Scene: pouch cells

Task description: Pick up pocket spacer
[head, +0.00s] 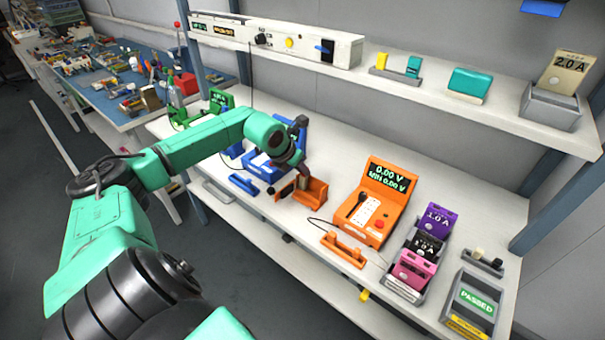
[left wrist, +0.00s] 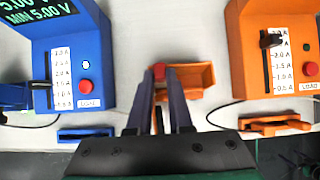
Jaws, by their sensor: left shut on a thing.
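My left gripper (head: 297,180) is low over the white bench, at the orange open box (head: 316,191). My right gripper is not in view.
The blue tester (head: 262,165) is left of the box and the orange tester (head: 378,200) is right of it. Purple, black and pink pouch cells (head: 440,219) stand in a grey rack further right. A tray marked PASSED (head: 474,303) is at front right. A shelf (head: 440,98) runs above.

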